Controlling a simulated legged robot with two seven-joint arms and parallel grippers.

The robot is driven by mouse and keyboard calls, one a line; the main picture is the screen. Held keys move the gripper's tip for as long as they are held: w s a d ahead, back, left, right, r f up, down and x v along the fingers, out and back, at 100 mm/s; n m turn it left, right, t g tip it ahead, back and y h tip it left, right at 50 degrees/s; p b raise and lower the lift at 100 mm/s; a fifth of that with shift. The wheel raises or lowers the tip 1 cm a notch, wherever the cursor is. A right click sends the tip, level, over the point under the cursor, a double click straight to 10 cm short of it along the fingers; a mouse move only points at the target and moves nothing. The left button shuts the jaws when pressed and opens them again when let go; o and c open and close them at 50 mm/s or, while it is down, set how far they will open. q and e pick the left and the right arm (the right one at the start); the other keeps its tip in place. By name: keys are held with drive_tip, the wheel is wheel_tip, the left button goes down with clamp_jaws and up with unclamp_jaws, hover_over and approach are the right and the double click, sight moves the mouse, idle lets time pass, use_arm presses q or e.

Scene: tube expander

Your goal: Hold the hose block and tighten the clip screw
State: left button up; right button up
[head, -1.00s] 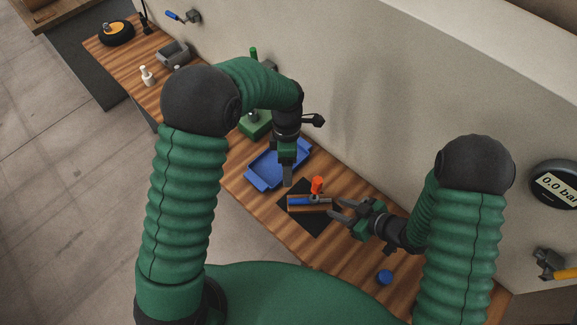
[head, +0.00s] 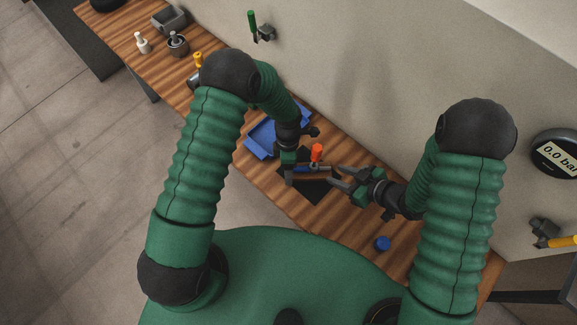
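The hose block (head: 319,168) lies on a black mat (head: 318,194), with a short stretch of blue hose (head: 302,169) along it. An orange-red upright piece (head: 316,152) stands at the block's back side; whether it is the clip screw's head is too small to tell. My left gripper (head: 289,176) is at the block's left end, pointing down; its fingers are mostly hidden and I cannot tell whether they grip it. My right gripper (head: 333,176) is open, its two fingers pointing left at the block's right end, apparently empty.
A blue tray (head: 262,142) lies behind my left gripper. A blue round cap (head: 382,243) sits on the wooden bench (head: 345,222) at the front right. The wall (head: 370,90) rises close behind the bench.

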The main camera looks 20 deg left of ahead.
use_arm(q)
drive_tip(key=shift+c, duration=0.4)
drive_tip(key=c, duration=1)
idle(0.4)
clamp_jaws()
idle(0.3)
idle(0.7)
idle(1.5)
